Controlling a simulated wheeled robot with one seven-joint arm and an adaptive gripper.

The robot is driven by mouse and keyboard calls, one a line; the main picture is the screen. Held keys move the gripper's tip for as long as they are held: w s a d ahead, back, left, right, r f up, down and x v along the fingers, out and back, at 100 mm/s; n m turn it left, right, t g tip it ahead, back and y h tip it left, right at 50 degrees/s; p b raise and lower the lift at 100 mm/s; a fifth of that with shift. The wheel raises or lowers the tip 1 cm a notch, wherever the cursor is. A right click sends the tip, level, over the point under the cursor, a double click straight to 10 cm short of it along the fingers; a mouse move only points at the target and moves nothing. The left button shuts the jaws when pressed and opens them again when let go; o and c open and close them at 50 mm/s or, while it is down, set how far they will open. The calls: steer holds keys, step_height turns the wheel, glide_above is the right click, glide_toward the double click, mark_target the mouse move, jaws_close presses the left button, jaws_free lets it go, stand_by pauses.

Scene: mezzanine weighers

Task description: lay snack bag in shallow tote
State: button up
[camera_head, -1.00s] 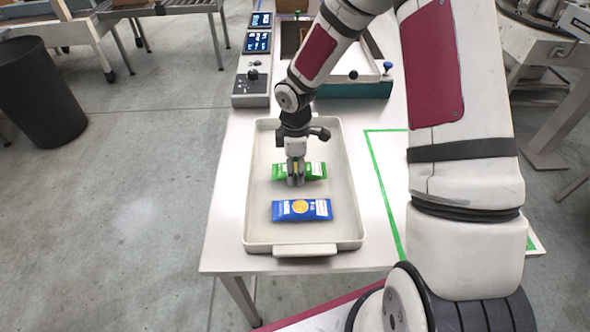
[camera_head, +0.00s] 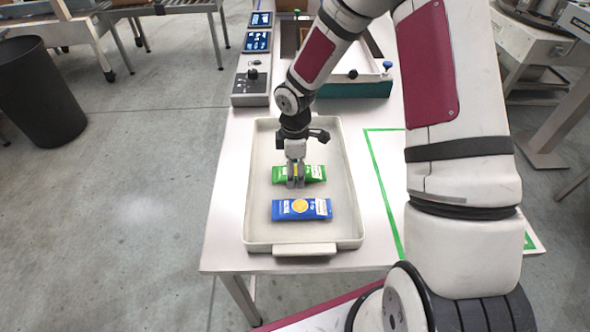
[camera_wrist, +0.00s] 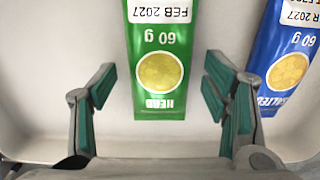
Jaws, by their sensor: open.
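A green snack bag (camera_head: 314,174) lies flat in the shallow tote (camera_head: 256,215), toward the middle. A blue snack bag (camera_head: 302,209) lies in the same tote, nearer its front handle. My gripper (camera_head: 295,184) is low over the green bag, with its fingers at the bag in the head view. In the wrist view the two fingers (camera_wrist: 160,112) stand wide apart, one on each side of the green bag (camera_wrist: 160,60), with gaps between. The blue bag (camera_wrist: 287,60) shows at the right, beside the right finger. My gripper holds nothing.
The tote stands on a light table (camera_head: 226,225). A control box with screens (camera_head: 252,88) and a teal-based frame (camera_head: 352,90) are behind it. A green taped outline (camera_head: 383,185) marks the table at right. A dark bin (camera_head: 38,92) stands on the floor at left.

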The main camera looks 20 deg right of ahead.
mark_target(295, 170)
step_height(295, 170, up, 12)
steer(key=s+d+r+m+t+h, duration=0.1)
steer(key=s+r+m, duration=0.2)
steer(key=s+r, duration=0.35)
steer(key=s+d+r+m+t+h, duration=0.1)
steer(key=s+r+m, duration=0.3)
steer(key=r, duration=0.5)
steer(key=s+a+r+m+t+y, duration=0.1)
steer(key=s+r+m, duration=0.2)
steer(key=s, duration=0.4)
steer(key=s+r+m+t+y, duration=0.1)
steer(key=s+r+m, duration=0.2)
steer(key=s, duration=0.5)
steer(key=shift+a+m+t, duration=0.35)
steer(key=shift+m+t, duration=0.05)
steer(key=shift+m, duration=0.3)
